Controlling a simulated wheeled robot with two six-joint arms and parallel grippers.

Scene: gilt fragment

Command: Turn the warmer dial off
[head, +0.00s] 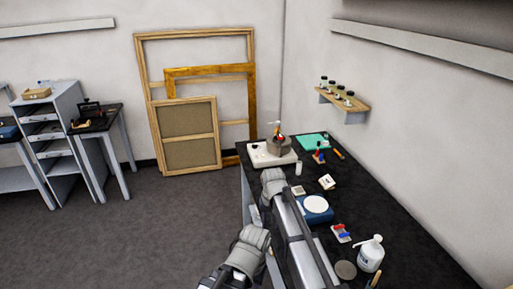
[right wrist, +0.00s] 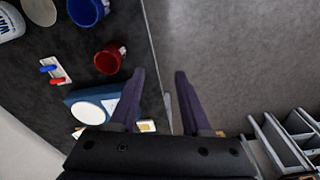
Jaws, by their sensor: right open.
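The warmer appears to be the white slab (head: 258,158) at the far left corner of the black table in the head view. A grey pot (head: 281,147) stands on its right part. Small marks show on the slab's left part, but the dial and its setting are too small to tell. My right gripper (right wrist: 158,73) is open and empty in the right wrist view, its fingers above the table's edge beside the blue scale. The warmer does not show there. In the head view my right arm rises left of the scale, and its fingertips cannot be made out. My left gripper is not seen.
The blue scale (head: 316,206), a white pump bottle (head: 370,253) and small items stand on the table (head: 405,240). A red cup (right wrist: 109,58) and a blue cup (right wrist: 86,10) show in the wrist view. Wooden frames (head: 185,135) lean on the wall. Floor left is clear.

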